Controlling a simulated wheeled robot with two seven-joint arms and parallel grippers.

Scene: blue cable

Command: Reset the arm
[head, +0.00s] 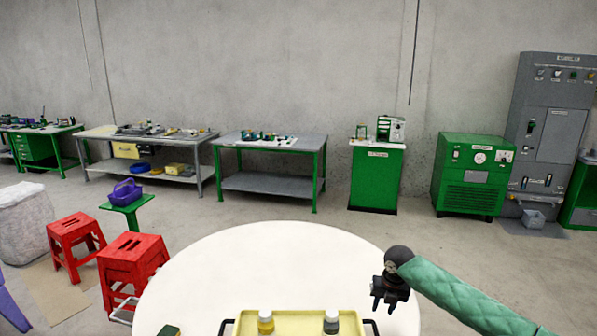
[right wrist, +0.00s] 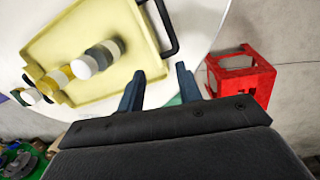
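My right gripper (head: 383,306) is above the right side of the round white table, beside the yellow tray (head: 290,323). In the right wrist view its two dark fingers (right wrist: 160,84) stand apart with nothing between them. My right arm, in a green quilted sleeve, reaches in from the lower right in the head view. My left gripper and arm are not in view. No blue cable shows clearly in either view.
The white table (head: 220,262) holds the tray, with a yellow bottle (head: 265,322) and a grey bottle (head: 331,322), both white-capped. Red stools (head: 130,262) stand to the left.

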